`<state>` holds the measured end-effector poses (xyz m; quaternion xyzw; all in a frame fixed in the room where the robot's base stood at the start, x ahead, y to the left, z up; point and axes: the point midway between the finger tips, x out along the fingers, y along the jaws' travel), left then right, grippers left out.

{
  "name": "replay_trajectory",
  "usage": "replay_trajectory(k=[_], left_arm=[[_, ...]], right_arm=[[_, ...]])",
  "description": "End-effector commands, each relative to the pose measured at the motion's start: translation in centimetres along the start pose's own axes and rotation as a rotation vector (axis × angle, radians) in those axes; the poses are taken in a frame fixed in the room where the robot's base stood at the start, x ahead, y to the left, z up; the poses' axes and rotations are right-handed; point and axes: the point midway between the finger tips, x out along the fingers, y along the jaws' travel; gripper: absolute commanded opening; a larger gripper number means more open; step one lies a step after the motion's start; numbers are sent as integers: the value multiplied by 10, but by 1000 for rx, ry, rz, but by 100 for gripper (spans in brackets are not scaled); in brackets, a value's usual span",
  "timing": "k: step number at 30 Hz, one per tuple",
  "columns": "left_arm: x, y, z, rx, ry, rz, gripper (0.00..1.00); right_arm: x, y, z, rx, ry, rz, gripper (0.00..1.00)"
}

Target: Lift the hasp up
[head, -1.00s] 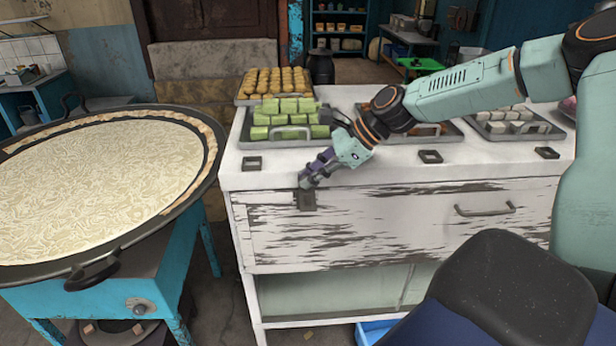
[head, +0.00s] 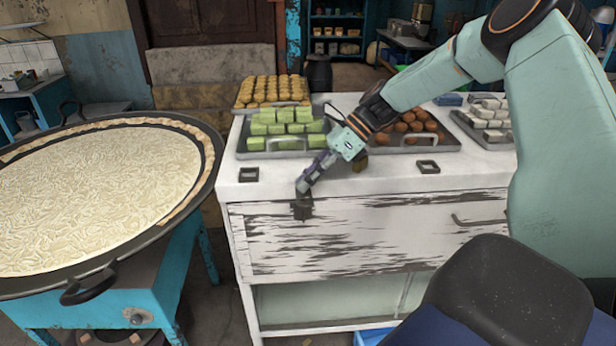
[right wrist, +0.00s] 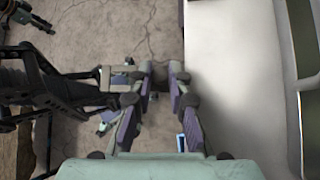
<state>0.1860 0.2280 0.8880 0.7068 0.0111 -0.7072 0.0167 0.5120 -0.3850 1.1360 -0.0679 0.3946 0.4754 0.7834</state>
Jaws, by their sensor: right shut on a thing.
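The hasp (head: 303,207) is a small dark metal plate on the top left of the worn white drawer front, just below the counter edge. My right gripper (head: 302,188) comes down from the upper right and is shut on the hasp's upper part, which it partly hides. In the right wrist view the fingertips (right wrist: 160,76) close around a small dark piece beside the white counter. How far the hasp is raised I cannot tell.
The white counter (head: 390,180) carries trays of green cubes (head: 285,122), yellow pieces (head: 272,88), brown balls (head: 412,125) and white cubes (head: 490,115). A drawer handle (head: 480,221) is to the right. A large round pan (head: 90,205) on a blue stand is at left.

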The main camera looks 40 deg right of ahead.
Motion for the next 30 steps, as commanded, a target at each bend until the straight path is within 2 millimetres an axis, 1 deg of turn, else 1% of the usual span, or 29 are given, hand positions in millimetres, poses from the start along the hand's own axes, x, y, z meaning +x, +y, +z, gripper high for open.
replay_trajectory(k=[11, 12, 19, 20, 30], left_arm=[[0, 0, 0, 0, 0, 0, 40], [0, 0, 0, 0, 0, 0, 40], [0, 0, 0, 0, 0, 0, 40], [0, 0, 0, 0, 0, 0, 40], [0, 0, 0, 0, 0, 0, 40]], right_arm=[[-2, -2, 2, 4, -5, -3, 0], [-2, -2, 2, 4, -5, -3, 19], [-1, -1, 2, 4, -3, 0, 38], [-1, -1, 1, 4, -3, 0, 40], [-1, -1, 1, 4, -2, 1, 40]])
